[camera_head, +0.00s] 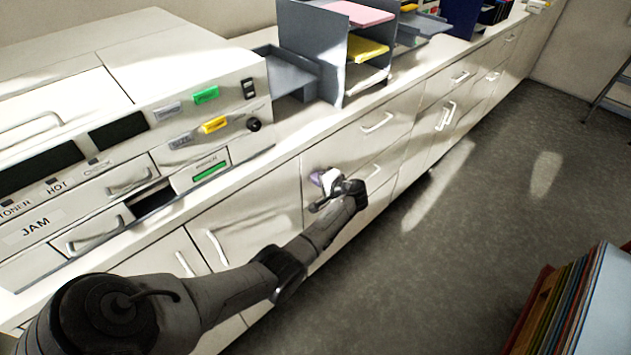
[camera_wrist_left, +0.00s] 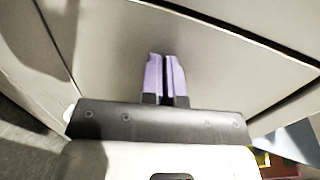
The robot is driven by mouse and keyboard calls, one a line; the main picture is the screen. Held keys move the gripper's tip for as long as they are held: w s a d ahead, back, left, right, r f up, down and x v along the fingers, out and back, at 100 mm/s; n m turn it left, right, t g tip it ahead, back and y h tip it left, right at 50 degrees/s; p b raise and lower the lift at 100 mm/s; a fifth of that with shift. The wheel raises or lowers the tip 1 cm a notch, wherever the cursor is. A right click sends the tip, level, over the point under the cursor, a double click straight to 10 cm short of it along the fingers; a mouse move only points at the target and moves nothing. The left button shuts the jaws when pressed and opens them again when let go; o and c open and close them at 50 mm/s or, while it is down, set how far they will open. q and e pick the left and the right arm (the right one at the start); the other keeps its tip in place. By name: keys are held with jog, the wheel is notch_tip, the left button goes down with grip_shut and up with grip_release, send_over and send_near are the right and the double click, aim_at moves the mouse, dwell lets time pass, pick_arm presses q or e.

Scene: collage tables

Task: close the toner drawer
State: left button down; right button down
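The white machine with the words TONER, HOT and JAM on its front stands on the counter at the left of the head view. A panel marked JAM (camera_head: 38,226) is on its front. A lower drawer front (camera_head: 92,234) with a bar handle is beside it, and a dark gap (camera_head: 154,198) shows to its right. I cannot tell for sure which front is the toner drawer. My left gripper (camera_head: 322,180) is away from the machine, in front of the cabinet fronts below the counter. Its purple fingertips also show in the left wrist view (camera_wrist_left: 166,78), shut together with nothing visible between them.
White cabinets and drawers with bar handles (camera_head: 378,123) run along the counter close to my left gripper. A grey shelf unit with coloured paper (camera_head: 340,50) stands on the counter. Upright coloured boards (camera_head: 585,305) are at the lower right. The floor (camera_head: 470,230) between is clear.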

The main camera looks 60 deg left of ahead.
pick_arm(q)
jog(key=shift+s+a+f, duration=0.1)
jog(key=f+p+v, duration=0.1)
jog(key=p+v, duration=0.1)
jog(key=v, duration=1.2)
jog(key=shift+d, duration=0.2)
jog(key=shift+f, duration=0.1)
